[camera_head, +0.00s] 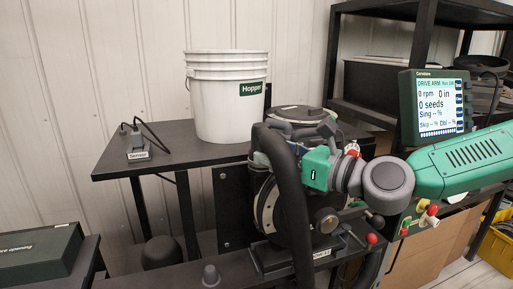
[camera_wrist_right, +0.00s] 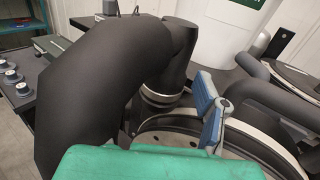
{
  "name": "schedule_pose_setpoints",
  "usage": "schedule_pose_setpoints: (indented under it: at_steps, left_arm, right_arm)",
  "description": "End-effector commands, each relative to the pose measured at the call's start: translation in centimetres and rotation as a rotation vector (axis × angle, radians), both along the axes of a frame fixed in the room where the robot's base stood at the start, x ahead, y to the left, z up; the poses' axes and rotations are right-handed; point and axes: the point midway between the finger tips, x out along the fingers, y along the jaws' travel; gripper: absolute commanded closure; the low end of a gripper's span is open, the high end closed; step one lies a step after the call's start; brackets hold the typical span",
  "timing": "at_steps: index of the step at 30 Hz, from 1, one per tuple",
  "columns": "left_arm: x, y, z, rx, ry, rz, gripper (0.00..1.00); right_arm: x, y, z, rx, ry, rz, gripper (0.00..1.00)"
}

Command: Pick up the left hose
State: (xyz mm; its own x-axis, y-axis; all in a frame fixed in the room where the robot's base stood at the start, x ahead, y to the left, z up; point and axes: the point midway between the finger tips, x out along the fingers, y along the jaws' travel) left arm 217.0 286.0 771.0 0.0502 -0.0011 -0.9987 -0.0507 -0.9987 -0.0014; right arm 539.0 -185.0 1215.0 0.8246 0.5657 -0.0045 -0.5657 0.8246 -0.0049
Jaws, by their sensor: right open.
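The left hose (camera_head: 289,195) is a thick black hose on the left front of the seed meter (camera_head: 265,200). It arches at the top and hangs down past the front edge of the bench. In the right wrist view the hose (camera_wrist_right: 95,90) fills the left side, bending down to a ringed fitting. My right gripper (camera_head: 317,165) reaches in from the right, just right of the hose's upper bend. In the wrist view one blue-grey finger (camera_wrist_right: 211,108) stands right of the hose, apart from it. The gripper is open and empty. My left gripper is out of view.
A white hopper bucket (camera_head: 228,100) stands on the dark bench behind the meter. A sensor block (camera_head: 138,147) with a cable sits at left. A display (camera_head: 438,105) is at right. A green box (camera_head: 40,252) lies at lower left.

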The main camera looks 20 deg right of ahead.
Motion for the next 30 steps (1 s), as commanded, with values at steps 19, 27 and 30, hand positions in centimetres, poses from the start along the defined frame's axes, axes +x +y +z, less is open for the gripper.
schedule_pose_setpoints:
  at_steps: [19, 27, 30]
  left_arm:
    - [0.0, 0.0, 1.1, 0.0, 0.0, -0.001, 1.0]
    - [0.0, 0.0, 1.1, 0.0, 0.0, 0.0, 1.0]
    - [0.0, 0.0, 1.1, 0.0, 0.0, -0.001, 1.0]
  right_arm:
    - [4.3, 2.9, 0.1, -0.003, -0.001, -0.001, 0.4]
    - [4.3, 2.6, 0.1, 0.001, -0.001, 0.0, 1.0]
    - [4.3, 2.6, 0.1, 0.0, 0.0, 0.0, 1.0]
